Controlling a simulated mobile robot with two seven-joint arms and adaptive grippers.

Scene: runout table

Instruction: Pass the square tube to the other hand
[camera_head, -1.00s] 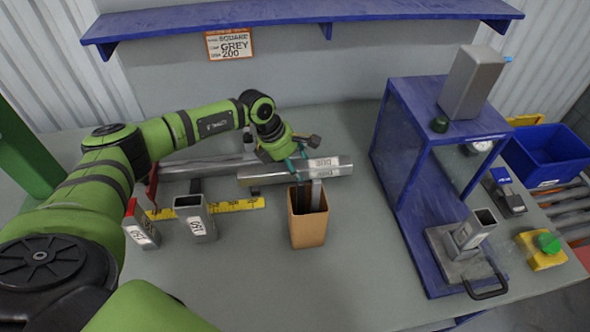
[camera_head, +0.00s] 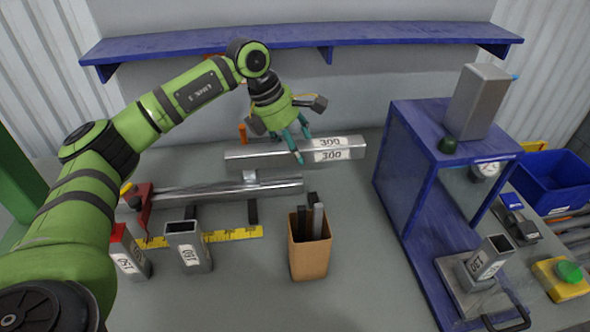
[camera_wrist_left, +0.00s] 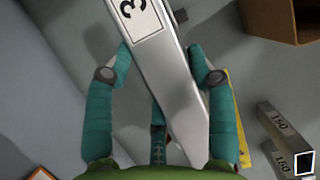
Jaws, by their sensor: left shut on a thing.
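The square tube, a long grey metal bar with a white label reading 300 (camera_head: 255,154), lies level across the middle of the head view, above the bench. In the left wrist view the tube (camera_wrist_left: 168,75) runs between the teal fingers of my left gripper (camera_wrist_left: 160,80). My right gripper is in neither view.
A metal rail (camera_head: 215,192) with a yellow scale (camera_head: 235,234) lies below the tube. Short 150 tubes (camera_head: 190,250) stand in front. A blue-framed stand (camera_head: 405,190) is on the right. The front middle of the bench is clear.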

